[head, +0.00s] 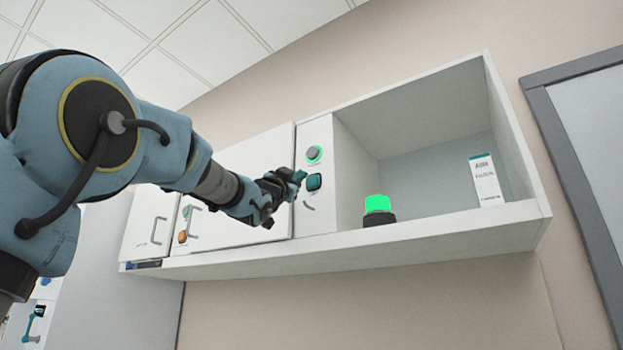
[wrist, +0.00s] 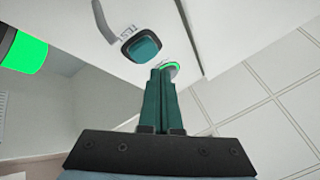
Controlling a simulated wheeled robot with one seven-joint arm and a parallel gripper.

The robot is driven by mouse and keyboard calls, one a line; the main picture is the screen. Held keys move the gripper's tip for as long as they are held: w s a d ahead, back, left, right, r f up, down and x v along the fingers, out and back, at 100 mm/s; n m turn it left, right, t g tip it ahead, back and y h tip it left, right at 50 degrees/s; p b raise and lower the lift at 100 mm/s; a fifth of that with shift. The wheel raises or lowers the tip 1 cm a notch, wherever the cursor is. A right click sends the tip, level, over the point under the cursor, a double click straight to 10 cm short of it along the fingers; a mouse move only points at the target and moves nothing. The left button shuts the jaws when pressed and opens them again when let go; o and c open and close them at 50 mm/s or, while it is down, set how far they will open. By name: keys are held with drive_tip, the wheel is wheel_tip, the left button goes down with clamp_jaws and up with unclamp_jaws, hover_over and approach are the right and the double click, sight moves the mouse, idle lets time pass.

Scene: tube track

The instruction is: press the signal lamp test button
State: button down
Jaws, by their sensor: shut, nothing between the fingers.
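A narrow white panel on the wall cabinet carries a round grey button with a lit green ring (head: 314,154) and a dark-rimmed teal square button (head: 314,182) below it. The signal lamp (head: 378,205), black-based, glows green on the shelf to the right. My gripper (head: 299,177) is shut and empty, just left of the square button. In the wrist view, the closed teal fingertips (wrist: 161,70) overlap the round button (wrist: 172,71) and partly hide it; the square button (wrist: 141,47) is clear. Contact cannot be told.
A white carton (head: 486,180) stands on the open shelf right of the lamp. White cabinet doors with bar handles (head: 158,230) lie left of the panel. A small curved part (head: 308,205) sits below the square button. The cabinet's lower edge runs beneath; a grey-framed board hangs at right.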

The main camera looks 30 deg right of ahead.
sight(310, 178)
drive_tip(key=shift+w+d, duration=0.3)
drive_tip(key=shift+d, duration=0.2)
idle(1.8)
drive_tip(key=shift+w+d, duration=0.2)
drive_tip(key=shift+d, duration=0.15)
drive_tip(key=shift+w+d, duration=0.25)
drive_tip(key=shift+d, duration=0.2)
idle(0.6)
drive_tip(key=shift+s+a+f, duration=0.1)
drive_tip(key=shift+a, duration=0.05)
idle(0.3)
drive_tip(key=shift+s+a+b, duration=0.35)
drive_tip(key=shift+a+b, duration=0.15)
drive_tip(key=shift+a, duration=0.15)
drive_tip(key=shift+a, duration=0.1)
